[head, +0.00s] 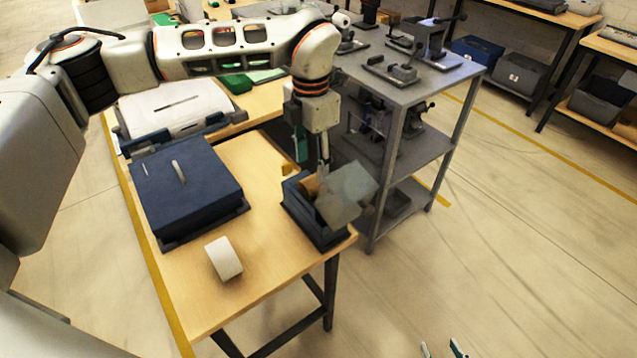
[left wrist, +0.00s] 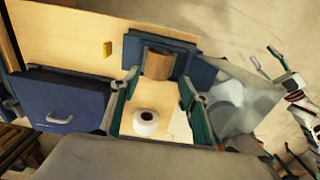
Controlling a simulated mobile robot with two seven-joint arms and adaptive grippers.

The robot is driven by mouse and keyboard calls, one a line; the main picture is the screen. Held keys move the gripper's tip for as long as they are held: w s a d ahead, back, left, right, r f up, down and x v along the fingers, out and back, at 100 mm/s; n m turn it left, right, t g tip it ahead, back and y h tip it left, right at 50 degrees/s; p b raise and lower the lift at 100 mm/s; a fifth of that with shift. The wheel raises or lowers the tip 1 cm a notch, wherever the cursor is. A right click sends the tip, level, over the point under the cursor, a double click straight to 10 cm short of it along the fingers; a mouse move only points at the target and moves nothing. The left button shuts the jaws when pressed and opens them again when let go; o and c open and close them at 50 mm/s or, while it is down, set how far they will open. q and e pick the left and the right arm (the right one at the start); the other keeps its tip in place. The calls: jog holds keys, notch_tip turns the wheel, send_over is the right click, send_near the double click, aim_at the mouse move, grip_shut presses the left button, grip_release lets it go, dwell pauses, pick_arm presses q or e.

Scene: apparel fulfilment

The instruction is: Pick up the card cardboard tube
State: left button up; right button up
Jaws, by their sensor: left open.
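The cardboard tube, a brown piece (head: 309,186), shows inside a small dark blue bin (head: 328,234) at the table's right corner. In the left wrist view the brown tube (left wrist: 157,64) stands against the dark blue bin wall (left wrist: 136,48) and shows between my fingertips. My left gripper (head: 312,160) points down over the bin; its green-padded fingers are spread wide in the left wrist view (left wrist: 158,84), with nothing seen held. Contact with the tube cannot be told. My right gripper's two tips (head: 442,349) show apart at the bottom edge of the head view.
A translucent grey sheet (head: 346,191) leans out of the bin's right side. A white roll (head: 223,258) and a large blue box (head: 187,187) are on the wooden table (head: 262,232). A grey metal shelf cart (head: 410,90) stands close behind the bin.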

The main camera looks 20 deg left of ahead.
aim_at(312, 179)
pick_arm(q)
jog(key=shift+s+a+f, duration=0.1)
jog(key=shift+f, duration=0.85)
jog(key=f, duration=0.4)
jog(key=shift+w+f+p, duration=0.25)
jog(key=shift+f+p, duration=0.05)
jog(key=shift+f, duration=0.1)
jog(key=c, duration=0.6)
